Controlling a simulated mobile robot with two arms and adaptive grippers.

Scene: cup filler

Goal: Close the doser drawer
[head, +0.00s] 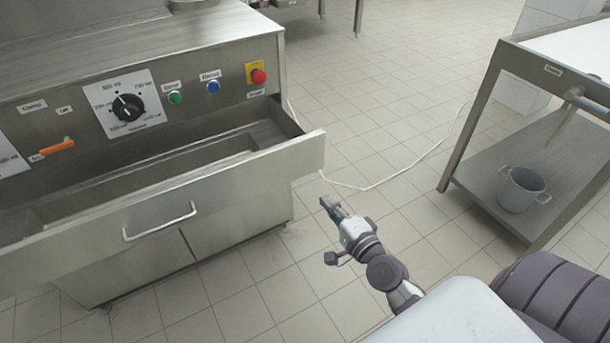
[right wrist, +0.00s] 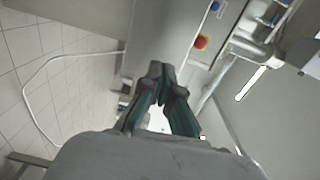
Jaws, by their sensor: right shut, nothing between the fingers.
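The doser drawer (head: 255,165) is pulled out from the steel machine at the left of the head view. Its long front panel has a bar handle (head: 160,223), and its inside is visible and looks empty. My right gripper (head: 327,203) is to the right of the drawer's right end, apart from it, over the floor. Its fingers are shut with nothing between them. They also show in the middle of the right wrist view (right wrist: 160,70). My left gripper is not in view.
The machine's panel carries a black dial (head: 127,107), green and blue buttons, a red stop button (head: 258,76) and an orange switch (head: 57,147). A steel table (head: 480,110) with a grey pot (head: 522,188) on its shelf stands at right. Tiled floor with a white cable (head: 410,165) lies between.

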